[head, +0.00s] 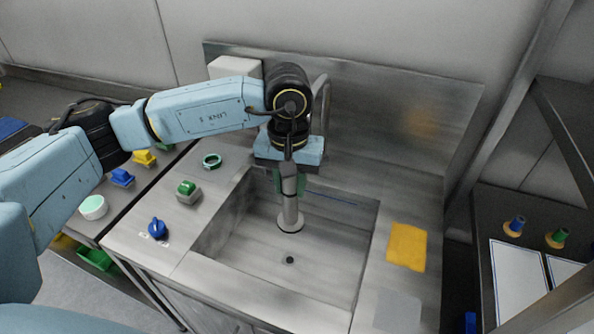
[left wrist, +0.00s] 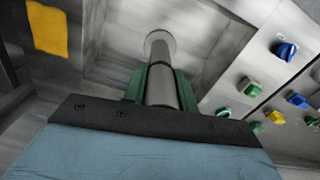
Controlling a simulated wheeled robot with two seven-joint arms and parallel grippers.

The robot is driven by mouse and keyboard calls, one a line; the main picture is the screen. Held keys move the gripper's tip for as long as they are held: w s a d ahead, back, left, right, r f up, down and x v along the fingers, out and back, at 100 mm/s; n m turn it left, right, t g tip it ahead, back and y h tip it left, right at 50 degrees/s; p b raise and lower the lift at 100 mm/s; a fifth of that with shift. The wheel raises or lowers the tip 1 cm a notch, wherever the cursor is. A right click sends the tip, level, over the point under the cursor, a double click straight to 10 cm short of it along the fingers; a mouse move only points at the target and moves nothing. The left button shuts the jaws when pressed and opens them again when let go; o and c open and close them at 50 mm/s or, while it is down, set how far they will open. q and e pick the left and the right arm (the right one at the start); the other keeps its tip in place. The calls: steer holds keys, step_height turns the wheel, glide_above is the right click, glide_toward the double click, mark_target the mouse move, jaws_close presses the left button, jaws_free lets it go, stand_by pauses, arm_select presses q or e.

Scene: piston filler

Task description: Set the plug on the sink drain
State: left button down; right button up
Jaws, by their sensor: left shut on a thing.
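My left gripper (head: 288,180) points down over the sink (head: 235,225) and is shut on the plug (head: 290,212), a grey upright post with a wide pale round foot. In the left wrist view the plug (left wrist: 160,65) runs out between the green finger pads, its round foot at the far end. The sink drain (head: 290,260) is a small dark hole in the basin floor. In the head view it shows uncovered, a little nearer to me than the plug's foot. I cannot tell whether the foot touches the basin floor. My right gripper is not in view.
A yellow cloth (head: 407,246) lies right of the basin. A blue knob (head: 157,228), a green button (head: 188,191) and a green ring (head: 212,161) are on the left counter. A tap (head: 321,98) stands behind my gripper. The basin's front is clear.

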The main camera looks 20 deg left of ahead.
arm_select(q)
step_height(320, 180, down, 22)
steer(key=w+a+n+b, duration=0.2)
steer(key=n+b, duration=0.4)
steer(key=n, duration=2.5)
steer(key=shift+w+f+b, duration=0.2)
steer(key=shift+w+b, duration=0.1)
steer(key=shift+w, duration=0.1)
stand_by(0.5)
stand_by(0.7)
